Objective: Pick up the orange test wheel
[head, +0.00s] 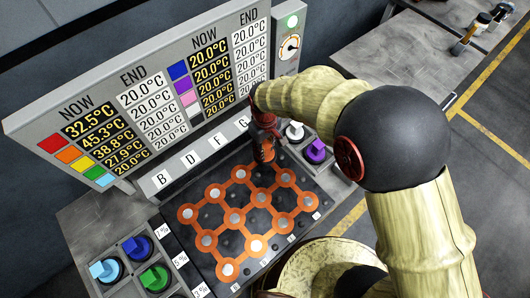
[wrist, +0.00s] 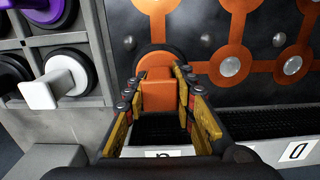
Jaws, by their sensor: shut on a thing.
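The orange test wheel (wrist: 157,97) has an orange block handle and a dark round body behind it, seen in the wrist view. My gripper (wrist: 158,82) is shut on the handle, one finger on each side. In the head view my gripper (head: 263,150) is over the upper edge of the dark board (head: 210,247) with orange lines and silver discs. The arm and gripper hide most of the wheel there. I cannot tell whether the wheel touches the board.
A white wheel (head: 295,131) and a purple wheel (head: 316,151) sit in a rack right of the gripper. Light blue (head: 105,270), blue (head: 138,248) and green (head: 154,278) wheels sit in a rack at lower left. A temperature display panel (head: 130,82) stands behind the board.

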